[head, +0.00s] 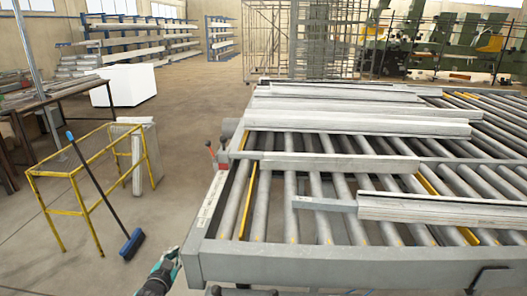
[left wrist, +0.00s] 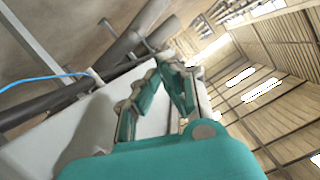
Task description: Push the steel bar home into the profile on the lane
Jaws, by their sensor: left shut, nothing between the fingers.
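A grey steel bar (head: 322,204) lies on the roller lane (head: 300,229). It sticks out to the left from the end of a pale, ribbed profile (head: 440,209) at the lane's near right. The bar's right end meets or enters the profile; how deep it sits is hidden. My left gripper (head: 168,262), teal and grey, is low at the lane's near left corner, outside the frame and well apart from the bar. In the left wrist view its fingers (left wrist: 176,66) are closed together with nothing between them. My right gripper is not in view.
Another profile (head: 340,163) lies across the rollers behind, with more profiles (head: 355,122) further back. The lane's grey front beam (head: 330,268) stands between my left gripper and the bar. A yellow rail (head: 52,175) and a blue broom (head: 131,243) stand left.

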